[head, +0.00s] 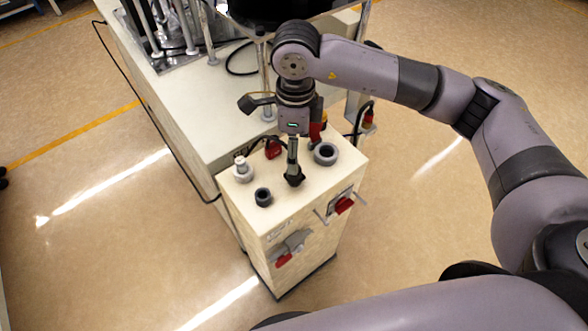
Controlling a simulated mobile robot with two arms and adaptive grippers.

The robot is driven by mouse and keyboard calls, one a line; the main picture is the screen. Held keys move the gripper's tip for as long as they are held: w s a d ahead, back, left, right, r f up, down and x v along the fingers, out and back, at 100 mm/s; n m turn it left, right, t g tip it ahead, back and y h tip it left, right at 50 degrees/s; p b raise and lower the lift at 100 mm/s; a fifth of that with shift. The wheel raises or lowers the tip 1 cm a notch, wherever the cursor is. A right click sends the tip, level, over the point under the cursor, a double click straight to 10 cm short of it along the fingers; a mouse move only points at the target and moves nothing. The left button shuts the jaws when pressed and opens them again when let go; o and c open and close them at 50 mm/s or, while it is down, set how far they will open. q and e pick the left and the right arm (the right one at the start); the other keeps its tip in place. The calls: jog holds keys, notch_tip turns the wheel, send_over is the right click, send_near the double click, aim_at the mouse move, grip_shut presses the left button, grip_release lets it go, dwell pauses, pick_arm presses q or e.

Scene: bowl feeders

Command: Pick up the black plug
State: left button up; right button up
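A short dark round piece with a hollow top (263,197), which looks like the black plug, stands on the cream cabinet top (288,207) near its front left edge. My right gripper (294,178) points down over the middle of the same top, to the right of this piece and apart from it. Its fingers are seen edge-on and end in a dark tip close to the surface. I cannot tell whether that tip is only the fingertips or something between them, nor whether the fingers are open. My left gripper is out of view.
A white and grey knob-like piece (242,171) stands at the left of the cabinet top, a grey ring (325,153) at the right, and a small red part (272,149) behind. Red-handled switches (343,205) stick out from the cabinet sides. A larger cream machine table (205,112) adjoins behind.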

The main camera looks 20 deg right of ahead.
notch_tip(320, 180, down, 3)
jog(key=shift+w+f, duration=0.15)
jog(key=shift+f, duration=0.05)
jog(key=shift+f+p, duration=0.4)
jog(key=shift+f, duration=0.5)
notch_tip(320, 180, down, 4)
jog(key=shift+a+f+p, duration=0.1)
jog(key=shift+f+p, duration=0.15)
jog(key=shift+p, duration=0.5)
jog(key=shift+f, duration=0.25)
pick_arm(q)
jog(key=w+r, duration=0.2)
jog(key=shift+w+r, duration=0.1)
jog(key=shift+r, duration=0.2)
pick_arm(e)
jog(key=shift+c, duration=0.3)
jog(key=c, duration=1.5)
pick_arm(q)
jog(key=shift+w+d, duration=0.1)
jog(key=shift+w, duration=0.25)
